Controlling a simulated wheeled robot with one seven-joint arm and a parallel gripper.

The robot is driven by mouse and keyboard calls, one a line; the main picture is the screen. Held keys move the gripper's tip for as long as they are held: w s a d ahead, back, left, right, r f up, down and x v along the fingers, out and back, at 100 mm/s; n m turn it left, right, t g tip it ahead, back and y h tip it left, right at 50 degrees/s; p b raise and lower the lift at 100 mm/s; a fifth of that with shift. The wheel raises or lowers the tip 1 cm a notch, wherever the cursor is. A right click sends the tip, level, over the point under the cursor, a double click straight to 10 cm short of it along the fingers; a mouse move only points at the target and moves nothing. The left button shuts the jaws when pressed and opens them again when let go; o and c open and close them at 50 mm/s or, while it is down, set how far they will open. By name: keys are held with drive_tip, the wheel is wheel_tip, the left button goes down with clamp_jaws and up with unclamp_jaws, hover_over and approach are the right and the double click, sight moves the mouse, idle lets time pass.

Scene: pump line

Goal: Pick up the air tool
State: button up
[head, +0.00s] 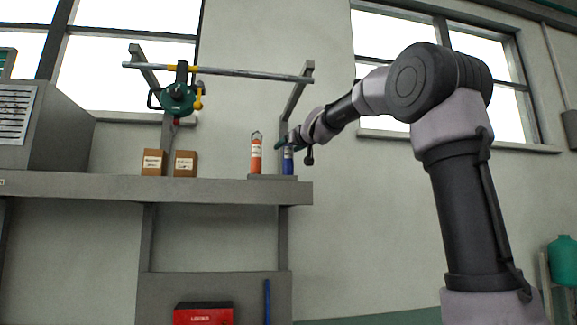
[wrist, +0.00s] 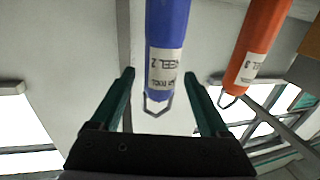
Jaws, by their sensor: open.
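A blue cylindrical tool (head: 288,166) with a white label stands upright on a low base near the right end of the shelf. In the wrist view, which looks upside down, the blue tool (wrist: 167,40) has a metal hook at its end. Its label reads partly as "TOOL" and "REEL 2". My gripper (head: 284,144) is at the upper part of the blue tool and partly overlaps it. In the wrist view the two green fingers of my gripper (wrist: 159,75) are open, one on each side of the tool's hooked end, with visible gaps.
An orange labelled cylinder (head: 256,156) with a hook stands close beside the blue one. Two small brown boxes (head: 169,163) sit further left on the shelf (head: 110,186). A green reel (head: 179,98) hangs from an overhead rail (head: 240,72). A metal bracket rises behind my gripper.

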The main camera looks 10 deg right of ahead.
sight(285, 150)
drive_tip(key=shift+x, duration=1.75)
drive_tip(key=shift+f, duration=0.1)
clamp_jaws()
